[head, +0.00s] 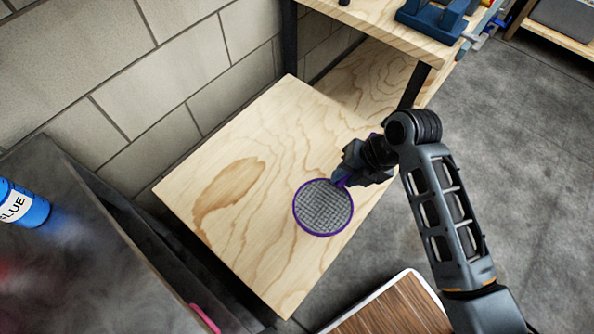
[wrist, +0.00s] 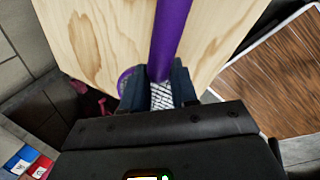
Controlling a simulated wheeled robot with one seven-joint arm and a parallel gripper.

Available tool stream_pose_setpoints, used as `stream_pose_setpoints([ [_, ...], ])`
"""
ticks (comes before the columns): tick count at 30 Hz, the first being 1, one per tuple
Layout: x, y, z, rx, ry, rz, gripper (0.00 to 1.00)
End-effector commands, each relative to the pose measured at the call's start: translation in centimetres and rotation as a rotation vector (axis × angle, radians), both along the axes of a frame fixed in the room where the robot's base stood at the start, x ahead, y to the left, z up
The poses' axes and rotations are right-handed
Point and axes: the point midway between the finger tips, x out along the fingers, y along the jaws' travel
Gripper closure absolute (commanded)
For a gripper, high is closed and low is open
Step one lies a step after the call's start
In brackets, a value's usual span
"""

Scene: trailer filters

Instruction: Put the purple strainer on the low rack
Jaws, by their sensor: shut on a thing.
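The purple strainer (head: 323,207) has a round grey mesh and a purple rim. My gripper (head: 345,176) is shut on its purple handle, at the upper right of the mesh. In the wrist view, the purple handle (wrist: 172,35) runs up from between the fingers of my gripper (wrist: 157,88). The strainer appears over a low, light wooden surface (head: 270,125), near its right edge. I cannot tell whether it touches the wood. No other thing is clearly a low rack.
A workbench (head: 385,25) with a blue tool (head: 432,18) stands behind. A dark cart (head: 75,200) at left holds a blue glue bottle (head: 22,205). A brown wooden panel with a white edge (head: 400,305) lies at the bottom. Much of the light wooden surface is clear.

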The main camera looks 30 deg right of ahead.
Motion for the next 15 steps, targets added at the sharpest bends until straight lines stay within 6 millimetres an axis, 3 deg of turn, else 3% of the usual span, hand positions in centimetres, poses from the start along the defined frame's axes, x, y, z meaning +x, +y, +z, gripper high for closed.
stream_pose_setpoints([
  [9,6.1,2.8,-3.9,0.001,-0.001,0.0,1.0],
  [15,8.7,4.0,-5.7,-0.001,0.0,0.0,1.0],
])
